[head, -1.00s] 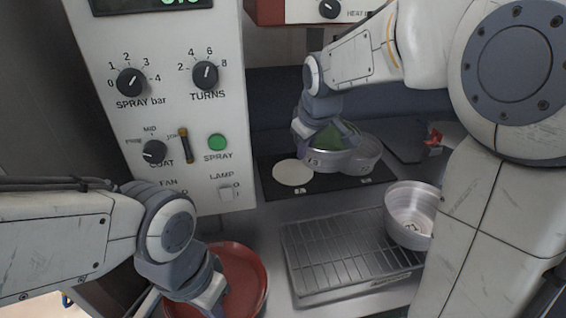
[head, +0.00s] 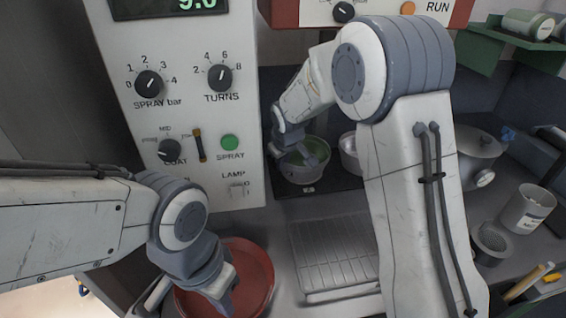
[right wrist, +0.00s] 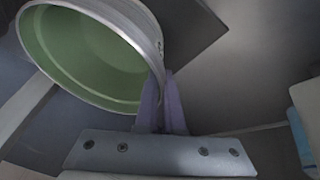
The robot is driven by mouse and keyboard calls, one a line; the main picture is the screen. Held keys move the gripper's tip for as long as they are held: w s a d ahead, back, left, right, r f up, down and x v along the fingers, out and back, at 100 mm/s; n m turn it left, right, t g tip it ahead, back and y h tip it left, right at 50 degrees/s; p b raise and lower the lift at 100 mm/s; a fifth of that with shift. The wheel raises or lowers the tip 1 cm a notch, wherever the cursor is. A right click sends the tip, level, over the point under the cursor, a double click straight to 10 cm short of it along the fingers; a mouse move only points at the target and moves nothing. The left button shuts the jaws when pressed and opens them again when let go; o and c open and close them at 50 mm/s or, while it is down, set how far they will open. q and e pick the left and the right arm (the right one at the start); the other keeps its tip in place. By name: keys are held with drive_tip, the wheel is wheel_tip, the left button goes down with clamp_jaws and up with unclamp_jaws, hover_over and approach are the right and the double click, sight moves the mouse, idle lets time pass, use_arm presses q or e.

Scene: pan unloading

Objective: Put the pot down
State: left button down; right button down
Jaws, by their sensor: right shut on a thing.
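The pot (head: 304,174), grey metal outside and green inside, stands about upright at the black mat (head: 335,188) beside the control panel. I cannot tell whether its base touches the mat. My right gripper (head: 316,153) is shut on the pot's rim. The right wrist view shows the two fingers (right wrist: 162,105) together on the wall of the pot (right wrist: 85,50). My left gripper (head: 222,299) is over a red round pan (head: 258,275) at the front. Its fingertips are too unclear to show whether it is open.
A wire rack tray (head: 330,245) lies empty in front of the mat. A second silver pot (head: 348,152) stands close right of the held pot, partly behind my right arm.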

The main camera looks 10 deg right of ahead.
drive_tip(key=shift+f, duration=0.2)
drive_tip(key=c, duration=1)
unclamp_jaws()
drive_tip(key=shift+c, duration=0.2)
drive_tip(key=shift+r, duration=0.15)
drive_tip(key=shift+r, duration=0.25)
drive_tip(key=v, duration=1.1)
drive_tip(key=shift+s+r, duration=0.25)
drive_tip(key=shift+s, duration=0.05)
